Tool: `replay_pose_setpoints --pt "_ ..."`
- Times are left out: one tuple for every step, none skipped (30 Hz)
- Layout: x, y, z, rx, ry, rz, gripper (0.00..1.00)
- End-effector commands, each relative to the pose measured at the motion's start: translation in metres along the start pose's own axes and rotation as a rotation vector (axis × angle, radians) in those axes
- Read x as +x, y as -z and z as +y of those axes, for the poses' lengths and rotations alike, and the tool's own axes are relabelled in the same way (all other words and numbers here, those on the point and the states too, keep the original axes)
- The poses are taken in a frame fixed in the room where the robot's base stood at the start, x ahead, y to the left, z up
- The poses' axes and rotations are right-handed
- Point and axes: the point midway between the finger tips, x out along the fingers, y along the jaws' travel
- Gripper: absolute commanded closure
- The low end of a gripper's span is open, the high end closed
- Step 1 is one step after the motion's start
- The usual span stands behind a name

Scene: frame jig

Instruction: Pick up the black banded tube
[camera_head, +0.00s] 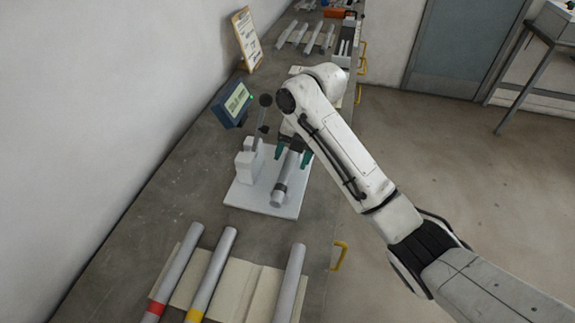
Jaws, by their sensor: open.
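The black banded tube (283,187) is a grey tube with a dark band near its nearer end. It lies on the white base plate (239,197) of the jig, on the bench. My gripper (292,156), with green fingertips, is open at the tube's farther part, with one fingertip showing on each side of it. I cannot tell whether the fingertips touch the tube. My wrist and arm hide the tube's far end.
A white clamp block with a black-knobbed lever (265,101) stands left of the tube on the plate. A blue display (232,104) stands behind. A red banded tube (174,272), a yellow banded tube (211,274) and another grey tube (290,282) lie in front.

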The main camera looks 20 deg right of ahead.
Motion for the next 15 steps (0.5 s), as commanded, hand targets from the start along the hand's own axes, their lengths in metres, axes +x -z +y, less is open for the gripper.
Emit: replay_pose_setpoints --pt "0.0038 0.0004 0.0 0.0 0.001 0.001 0.4" --pt "0.0053 0.0004 0.0 0.0 0.0 0.0 0.4" --pt "0.0065 0.0004 0.0 0.0 0.0 0.0 0.4" --pt "0.007 0.0003 -0.0001 0.0 0.0 0.0 0.4" --pt "0.0072 0.0003 -0.0001 -0.001 0.0 0.0 0.4" --pt "0.0072 0.0003 0.0 -0.001 0.0 0.0 0.4" --pt "0.0071 0.0003 0.0 -0.001 0.0 0.0 0.4" --pt "0.0071 0.0003 0.0 -0.001 0.0 0.0 0.4" --pt "0.007 0.0003 0.0 -0.001 0.0 0.0 0.4" --pt "0.0069 0.0003 0.0 -0.001 0.0 0.0 0.43" --pt "0.0069 0.0003 0.0 -0.001 0.0 0.0 0.46" --pt "0.0068 0.0003 0.0 -0.001 0.0 0.0 0.5" --pt "0.0067 0.0003 0.0 -0.001 0.0 0.0 0.53" --pt "0.0067 0.0003 0.0001 -0.001 0.0 0.0 0.56" --pt "0.0067 0.0002 0.0001 -0.001 0.0 0.0 0.59"
